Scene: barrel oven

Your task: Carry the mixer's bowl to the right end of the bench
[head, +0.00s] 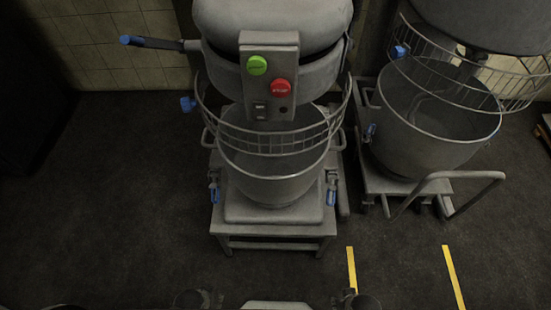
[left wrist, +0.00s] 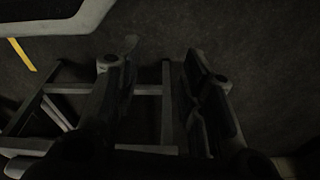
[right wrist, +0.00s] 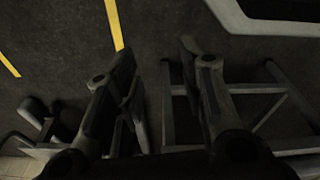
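The mixer (head: 268,75) stands in the middle of the head view, with a green and a red button on its front. Its grey metal bowl (head: 274,187) sits upright under the wire guard (head: 272,142), on the mixer's base. My left gripper (head: 198,300) and right gripper (head: 356,302) show only in part at the bottom edge, in front of the mixer and apart from the bowl. In the left wrist view the left gripper (left wrist: 160,75) has its fingers apart with nothing between them. The right gripper (right wrist: 155,75) is likewise open and empty. No bench is recognisable.
A second mixer's larger bowl (head: 425,125) stands at the right, with a curved tubular handle (head: 455,177) in front. Blue-tipped clamps (head: 331,194) flank the central bowl. A blue-ended lever (head: 150,42) juts left. Dark floor with yellow stripes (head: 453,275) is clear in front.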

